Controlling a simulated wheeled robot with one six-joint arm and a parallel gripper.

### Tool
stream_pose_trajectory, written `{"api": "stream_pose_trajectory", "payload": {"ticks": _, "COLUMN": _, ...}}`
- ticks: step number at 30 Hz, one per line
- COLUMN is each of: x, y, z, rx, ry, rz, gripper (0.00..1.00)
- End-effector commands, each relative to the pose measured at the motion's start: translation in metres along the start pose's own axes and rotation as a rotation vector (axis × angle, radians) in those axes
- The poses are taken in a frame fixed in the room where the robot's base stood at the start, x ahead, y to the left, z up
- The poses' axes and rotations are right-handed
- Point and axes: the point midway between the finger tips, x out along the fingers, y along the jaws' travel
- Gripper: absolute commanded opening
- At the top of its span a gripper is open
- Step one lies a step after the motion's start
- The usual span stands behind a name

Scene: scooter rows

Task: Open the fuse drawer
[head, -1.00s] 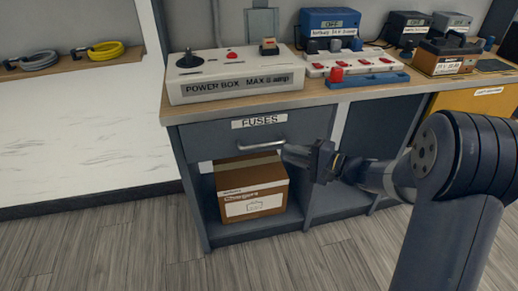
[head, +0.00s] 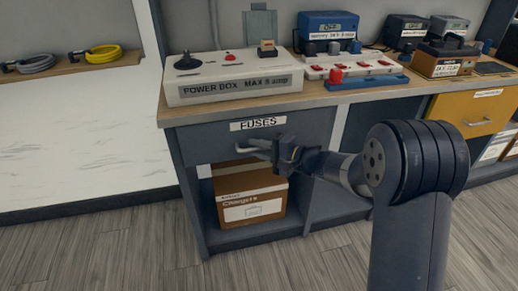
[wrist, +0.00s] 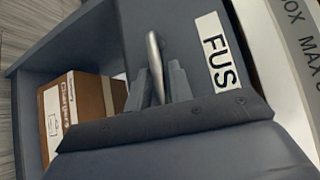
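The fuse drawer (head: 205,143) is a dark grey-blue front under the wooden counter, with a white FUSES label (head: 258,123). It looks shut or nearly so. Its pale metal bar handle (head: 243,149) sits below the label. My gripper (head: 268,148) is at the right part of the handle and hides some of it. In the wrist view, the handle (wrist: 154,55) passes between the two fingers of my gripper (wrist: 158,88). The fingers sit close on both sides of the bar and look shut on it. The label (wrist: 216,55) is just right of them.
A cardboard chargers box (head: 250,200) stands in the open shelf below the drawer. A power box (head: 235,85) and a switch strip (head: 350,66) stand on the counter (head: 315,98). A yellow drawer (head: 470,112) is at the right. The floor (head: 130,245) in front is clear.

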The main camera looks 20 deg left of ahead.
Motion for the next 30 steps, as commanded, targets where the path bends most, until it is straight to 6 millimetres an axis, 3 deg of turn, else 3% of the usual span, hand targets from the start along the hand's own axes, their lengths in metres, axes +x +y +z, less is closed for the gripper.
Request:
{"api": "stream_pose_trajectory", "payload": {"ticks": 9, "x": -0.001, "y": 0.0, "z": 0.0, "rx": 0.0, "ry": 0.0, "rz": 0.0, "gripper": 0.0}}
{"api": "stream_pose_trajectory", "payload": {"ticks": 23, "x": -0.001, "y": 0.001, "z": 0.0, "rx": 0.0, "ry": 0.0, "rz": 0.0, "gripper": 0.0}}
{"api": "stream_pose_trajectory", "payload": {"ticks": 30, "x": -0.013, "y": 0.005, "z": 0.004, "rx": -0.001, "ry": 0.001, "rz": 0.0, "gripper": 0.0}}
